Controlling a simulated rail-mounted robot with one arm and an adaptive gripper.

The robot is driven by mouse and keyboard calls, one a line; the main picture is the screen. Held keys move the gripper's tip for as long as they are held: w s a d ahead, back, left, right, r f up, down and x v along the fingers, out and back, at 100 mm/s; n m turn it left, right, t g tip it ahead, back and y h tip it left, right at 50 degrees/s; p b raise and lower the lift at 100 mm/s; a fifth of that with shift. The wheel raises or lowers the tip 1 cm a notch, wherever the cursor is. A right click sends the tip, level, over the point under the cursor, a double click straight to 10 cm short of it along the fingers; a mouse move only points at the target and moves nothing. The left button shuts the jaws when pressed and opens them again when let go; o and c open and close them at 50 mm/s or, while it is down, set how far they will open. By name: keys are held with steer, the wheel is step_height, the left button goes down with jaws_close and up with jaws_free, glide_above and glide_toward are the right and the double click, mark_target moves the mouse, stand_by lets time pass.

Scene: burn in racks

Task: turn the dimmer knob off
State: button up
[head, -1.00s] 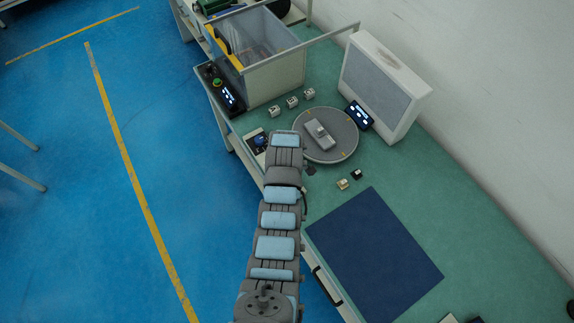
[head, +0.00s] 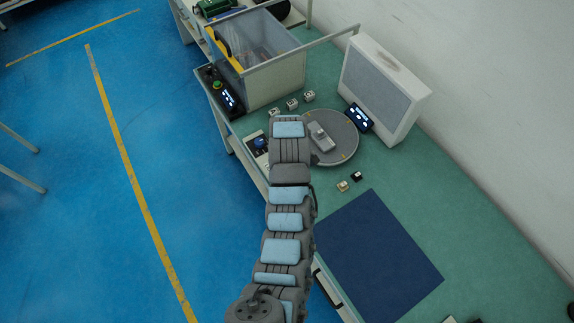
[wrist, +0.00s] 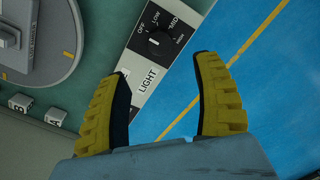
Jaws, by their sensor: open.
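The dimmer knob (wrist: 158,42) is black and round, on a white panel marked LIGHT (wrist: 147,78), with OFF, LOW, MID and HIGH around it. A small white mark shows on the knob, but I cannot tell surely which word it points to. My gripper (wrist: 163,66) is open and empty in the wrist view, its two yellow-and-black fingers spread, with the knob beyond and between the tips, apart from them. In the head view the panel (head: 250,137) sits at the bench's left edge beside my arm. My gripper is hidden there.
A round turntable (head: 345,138) with a grey device (head: 321,138) stands right of the panel. Small white blocks (head: 292,104), a clear-sided box (head: 277,85) and a white upright panel unit (head: 385,85) stand behind. A dark blue mat (head: 375,255) lies nearer. Blue floor is left of the bench.

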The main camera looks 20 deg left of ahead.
steer(key=shift+a+r, duration=0.1)
steer(key=shift+r, duration=0.5)
stand_by(0.4)
